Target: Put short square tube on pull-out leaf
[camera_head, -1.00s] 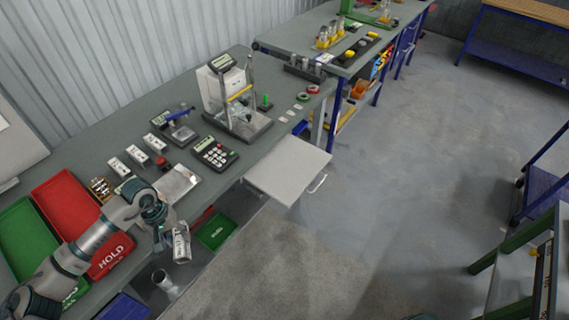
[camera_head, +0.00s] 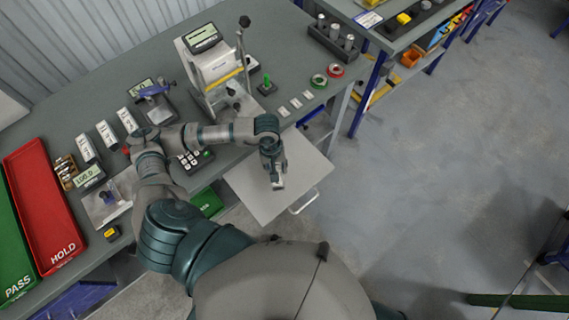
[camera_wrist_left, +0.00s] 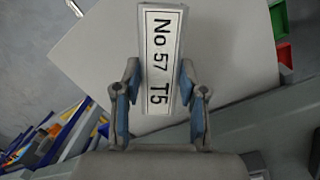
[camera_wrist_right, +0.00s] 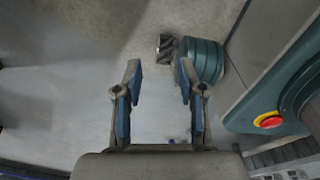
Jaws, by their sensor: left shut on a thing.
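The short square tube (camera_wrist_left: 160,55) has a white label reading "No 57 T5" in the left wrist view. My left gripper (camera_wrist_left: 160,88) is shut on it, one finger on each side. In the head view my left gripper (camera_head: 275,172) points down over the pull-out leaf (camera_head: 252,200), and the tube (camera_head: 278,184) shows small below it. The leaf is a bare light grey board sticking out from the table's front, with a handle on its outer edge. Whether the tube touches the leaf I cannot tell. My right gripper (camera_wrist_right: 158,80) is open and empty over floor.
Several small white labels (camera_head: 283,111) lie near the edge above the leaf. The rest of the leaf is clear.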

